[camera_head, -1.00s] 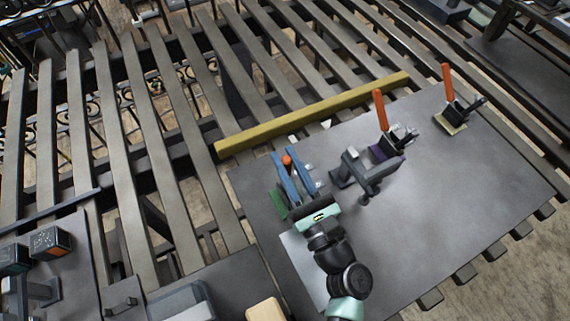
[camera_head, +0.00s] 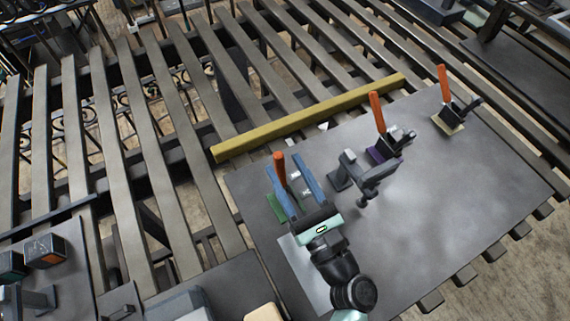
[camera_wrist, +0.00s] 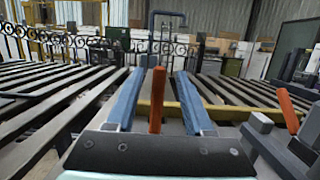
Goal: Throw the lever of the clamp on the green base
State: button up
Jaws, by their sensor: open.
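The clamp on the green base (camera_head: 276,207) stands at the left end of the dark metal plate. Its orange lever (camera_head: 279,168) points up, and its lower part is hidden by my gripper. My gripper (camera_head: 284,162) is open, with its two blue fingers on either side of the lever. In the wrist view the lever (camera_wrist: 157,100) rises between the fingers (camera_wrist: 160,76), with a gap on both sides. The lever is nearer the left finger there. The clamp's body is mostly hidden behind the gripper.
A grey clamp-like fixture (camera_head: 360,172) stands close to the right of my gripper. Beyond it are clamps with orange levers on a purple base (camera_head: 376,155) and a yellow base (camera_head: 447,125). A yellow bar (camera_head: 310,118) runs along the plate's far edge. The plate's right front is clear.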

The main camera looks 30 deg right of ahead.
jog(key=b+v, duration=0.2)
jog(key=v, duration=0.9)
jog(key=shift+s, duration=0.3)
